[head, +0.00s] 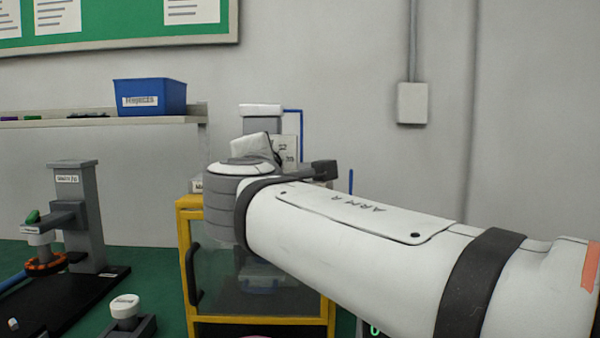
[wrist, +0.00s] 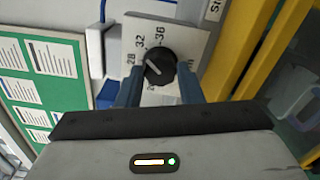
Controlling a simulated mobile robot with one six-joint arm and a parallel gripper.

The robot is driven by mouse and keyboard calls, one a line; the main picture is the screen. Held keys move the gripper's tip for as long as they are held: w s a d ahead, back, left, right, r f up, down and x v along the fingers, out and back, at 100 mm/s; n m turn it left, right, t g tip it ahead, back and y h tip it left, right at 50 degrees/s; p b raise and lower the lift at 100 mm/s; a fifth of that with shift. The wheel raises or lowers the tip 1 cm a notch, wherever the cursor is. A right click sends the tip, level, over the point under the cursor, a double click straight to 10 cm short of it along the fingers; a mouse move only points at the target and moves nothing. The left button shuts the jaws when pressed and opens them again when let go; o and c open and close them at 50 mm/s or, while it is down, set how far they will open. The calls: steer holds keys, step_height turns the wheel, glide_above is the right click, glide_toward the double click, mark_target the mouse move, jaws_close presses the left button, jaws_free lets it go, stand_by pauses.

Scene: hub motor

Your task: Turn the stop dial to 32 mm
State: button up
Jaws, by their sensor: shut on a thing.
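The stop dial (wrist: 159,65) is a black round knob with a white pointer line on a pale plate (wrist: 185,38). Numbers such as 28, 32 and 36 are printed around it. The pointer slants to the upper left, toward the 28 and 32 side; its exact reading is hard to tell. My gripper (wrist: 160,74) has its blue fingers on either side of the knob and is shut on it. In the head view the numbered plate (head: 288,152) shows partly behind my arm; the dial is hidden there.
A yellow-framed cabinet (head: 183,245) stands below the plate. A blue rejects bin (head: 150,97) sits on a shelf at left. A grey post fixture (head: 85,215) stands on the green surface. A green notice board (wrist: 40,80) shows at left in the wrist view.

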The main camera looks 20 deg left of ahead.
stand_by(0.3)
steer(key=o, duration=1)
steer(key=shift+c, duration=0.2)
steer(key=v, duration=0.8)
